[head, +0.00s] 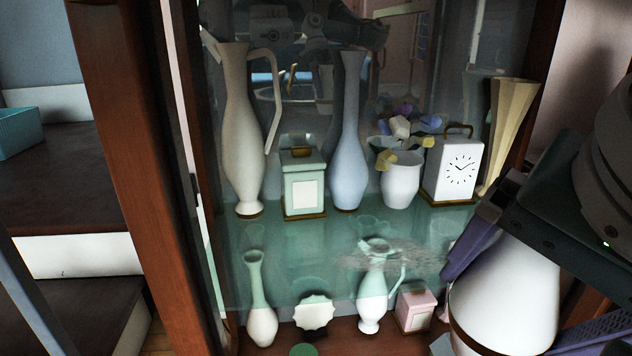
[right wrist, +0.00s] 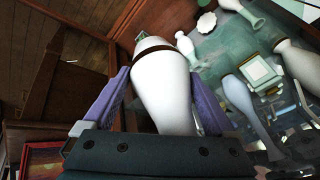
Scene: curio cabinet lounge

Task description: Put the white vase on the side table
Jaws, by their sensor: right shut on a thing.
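The white vase (head: 508,285) is at the lower right of the head view, in front of the cabinet's right side. My right gripper (head: 505,308) is shut on it, with one purple finger on each side of its body. In the right wrist view the vase (right wrist: 163,88) sits between the purple fingers of the gripper (right wrist: 157,72), with a dark band near its far end. Part of the vase is hidden behind the gripper. I cannot make out a side table in either view. My left gripper is not in view.
The cabinet's glass shelf (head: 310,255) holds a tall cream vase (head: 243,135), a blue vase (head: 348,150), a green box (head: 303,185), a white pot (head: 400,183) and a white clock (head: 455,168). A wooden post (head: 135,170) stands left. A teal box (head: 18,132) lies beyond it.

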